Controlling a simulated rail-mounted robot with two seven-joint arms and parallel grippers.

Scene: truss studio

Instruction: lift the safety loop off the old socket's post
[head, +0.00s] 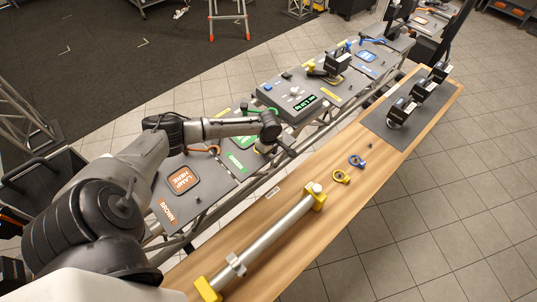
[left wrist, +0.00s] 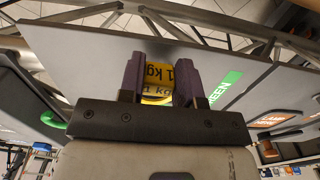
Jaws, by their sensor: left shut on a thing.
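My left gripper (head: 268,146) is low over the green-labelled panel (head: 236,160). In the left wrist view its two fingers (left wrist: 160,85) are shut on a yellow piece marked "1 kg" (left wrist: 157,73). A green cable-like loop (head: 262,111) lies behind the gripper on that side, and green also shows in the left wrist view (left wrist: 54,119). An orange loop (head: 205,149) lies at the brown panel, where a short dark post (head: 198,199) stands. I cannot tell which is the safety loop or the old socket's post. My right gripper is in neither view.
The panels sit on a metal truss beside a wooden bench (head: 345,205). On the bench are a silver tube (head: 268,243) in yellow holders, yellow (head: 341,176) and blue (head: 357,161) rings, and black lamp units (head: 402,109) on a dark mat. A grey console (head: 290,98) stands beyond my gripper.

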